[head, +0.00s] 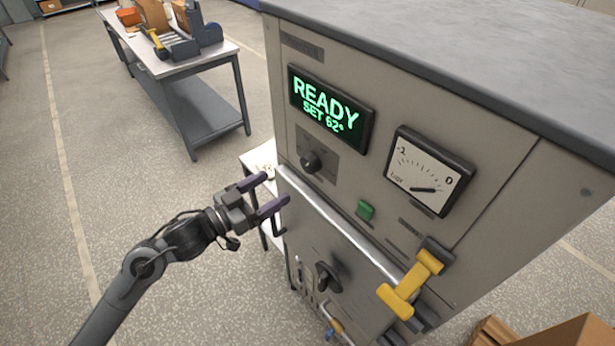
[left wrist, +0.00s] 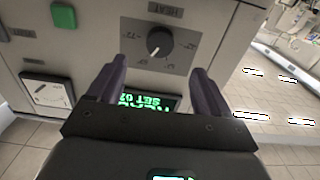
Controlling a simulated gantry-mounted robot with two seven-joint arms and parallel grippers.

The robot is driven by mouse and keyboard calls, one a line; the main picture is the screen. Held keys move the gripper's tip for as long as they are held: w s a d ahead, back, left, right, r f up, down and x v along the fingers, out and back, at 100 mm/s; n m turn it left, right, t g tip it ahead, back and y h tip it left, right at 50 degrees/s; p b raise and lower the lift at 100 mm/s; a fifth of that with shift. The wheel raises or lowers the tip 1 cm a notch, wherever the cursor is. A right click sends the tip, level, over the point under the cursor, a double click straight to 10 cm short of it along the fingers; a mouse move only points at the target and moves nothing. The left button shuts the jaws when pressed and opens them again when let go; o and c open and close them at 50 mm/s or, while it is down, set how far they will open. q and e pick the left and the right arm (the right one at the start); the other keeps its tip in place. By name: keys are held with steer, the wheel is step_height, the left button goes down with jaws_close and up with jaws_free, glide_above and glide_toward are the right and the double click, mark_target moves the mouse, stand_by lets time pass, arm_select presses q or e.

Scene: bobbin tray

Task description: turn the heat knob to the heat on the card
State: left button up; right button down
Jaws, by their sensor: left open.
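The heat knob (head: 312,162) is a round black knob on a dark plate at the upper left of the machine's front. It also shows in the left wrist view (left wrist: 158,43), under a "HEAT" label and with a marked scale around it. The display (head: 330,107) above it reads "READY SET 62°" in green. My left gripper (head: 272,193) is open and empty, left of the machine front and apart from the knob. In the left wrist view the knob lies beyond and between its two purple fingers. I cannot make out a card. My right gripper is not in view.
Right of the knob are a needle gauge (head: 428,170) and a green button (head: 365,210). Below are a long metal bar (head: 340,225), a black latch knob (head: 327,277) and a yellow handle (head: 411,284). A workbench (head: 185,60) stands behind left. The floor at left is clear.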

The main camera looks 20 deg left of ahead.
mark_target(306, 167)
arm_select(q)
steer(key=x, duration=1)
steer(key=shift+w+d+r+p, duration=0.1)
steer(key=shift+w+d+p, duration=0.05)
steer(key=shift+w+p, duration=0.15)
